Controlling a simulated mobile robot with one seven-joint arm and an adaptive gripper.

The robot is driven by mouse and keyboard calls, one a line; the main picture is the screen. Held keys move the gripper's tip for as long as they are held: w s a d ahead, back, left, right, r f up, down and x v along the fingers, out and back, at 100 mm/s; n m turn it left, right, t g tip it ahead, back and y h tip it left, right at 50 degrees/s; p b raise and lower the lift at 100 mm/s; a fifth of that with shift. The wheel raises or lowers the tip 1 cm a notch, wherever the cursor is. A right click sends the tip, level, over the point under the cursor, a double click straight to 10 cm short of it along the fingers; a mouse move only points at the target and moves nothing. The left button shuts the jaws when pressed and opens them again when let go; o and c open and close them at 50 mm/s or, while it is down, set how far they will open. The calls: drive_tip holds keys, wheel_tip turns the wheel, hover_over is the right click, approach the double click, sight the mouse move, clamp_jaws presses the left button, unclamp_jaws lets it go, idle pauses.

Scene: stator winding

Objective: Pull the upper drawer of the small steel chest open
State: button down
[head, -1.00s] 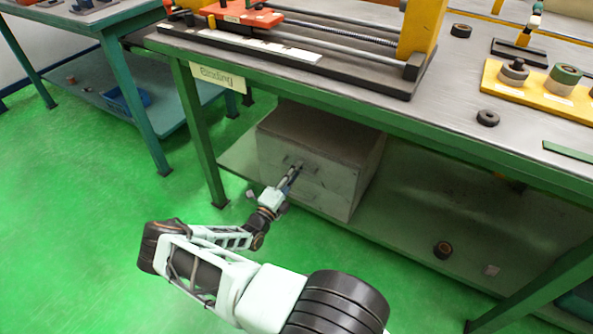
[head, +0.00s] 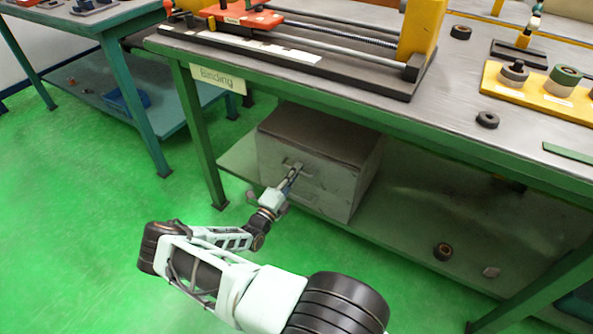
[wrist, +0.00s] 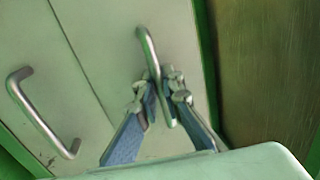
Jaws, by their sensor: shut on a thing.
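The small steel chest (head: 318,133) stands on the lower shelf under the bench, its front towards me. My gripper (head: 296,170) is at the upper drawer front (head: 275,157), with its fingers at the drawer's handle. In the wrist view, the chest front appears turned sideways. There my gripper (wrist: 162,88) is shut on the upper drawer's bar handle (wrist: 148,45), a finger on each side of it. The lower drawer's handle (wrist: 42,115) is to the left and free. The upper drawer (wrist: 105,40) shows no clear gap from the lower one.
A green bench leg (head: 205,140) stands left of the chest. A dark ring (head: 443,251) lies on the lower shelf to the right. The green floor left is clear.

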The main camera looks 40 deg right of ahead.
drive_tip(key=r+v, duration=0.2)
drive_tip(key=v, duration=0.9)
drive_tip(key=r+v, duration=0.2)
drive_tip(key=v, duration=0.9)
drive_tip(key=shift+s+a, duration=0.2)
drive_tip(key=shift+a, duration=0.5)
drive_tip(key=c, duration=2.3)
unclamp_jaws()
drive_tip(key=shift+c, duration=0.2)
drive_tip(key=v, duration=1.2)
drive_tip(key=shift+r, duration=0.1)
